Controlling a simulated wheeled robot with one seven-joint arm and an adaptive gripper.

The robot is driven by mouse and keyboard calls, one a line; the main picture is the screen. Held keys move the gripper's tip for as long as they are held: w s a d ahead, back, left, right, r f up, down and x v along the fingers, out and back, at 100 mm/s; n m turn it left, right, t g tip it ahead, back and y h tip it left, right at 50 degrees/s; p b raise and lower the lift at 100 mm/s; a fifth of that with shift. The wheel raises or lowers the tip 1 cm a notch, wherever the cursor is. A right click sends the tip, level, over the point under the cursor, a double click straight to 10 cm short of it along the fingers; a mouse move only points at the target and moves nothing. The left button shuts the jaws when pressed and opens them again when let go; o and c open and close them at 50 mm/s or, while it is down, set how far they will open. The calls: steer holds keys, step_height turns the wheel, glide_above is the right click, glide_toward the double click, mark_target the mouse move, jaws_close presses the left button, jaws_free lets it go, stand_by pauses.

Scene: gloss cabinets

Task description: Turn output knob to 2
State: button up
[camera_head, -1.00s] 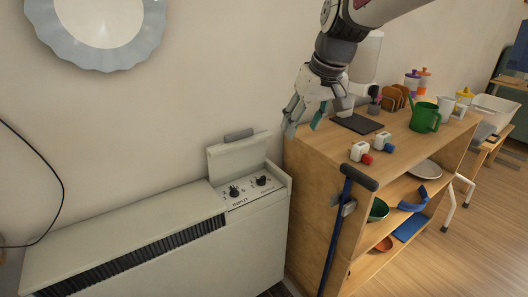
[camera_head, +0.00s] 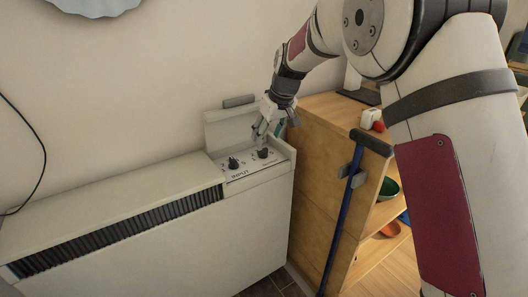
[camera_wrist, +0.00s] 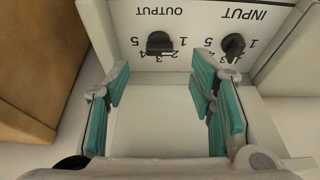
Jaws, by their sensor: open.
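The output knob (camera_head: 263,153) is a dark knob on the heater's control panel, on the right in the head view. In the upside-down wrist view the output knob (camera_wrist: 159,42) sits under the word OUTPUT, with its bar roughly sideways between the 1 and 5 marks. I cannot tell which number it points at. My gripper (camera_head: 268,133) is just above the output knob in the head view. In the wrist view my gripper (camera_wrist: 160,90) is open and empty, its teal pads either side of the output knob's line and apart from it.
The input knob (camera_head: 233,163) is close beside the output knob. The heater's raised lid (camera_head: 229,126) stands behind the panel. A wooden shelf (camera_head: 318,180) stands close on the right, with a blue cane (camera_head: 345,215) against it.

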mark_target(263, 149)
steer(key=b+x, duration=0.1)
steer(key=x, duration=0.5)
steer(key=shift+w+f+b, duration=0.1)
steer(key=shift+b, duration=0.25)
steer(key=c, duration=1.2)
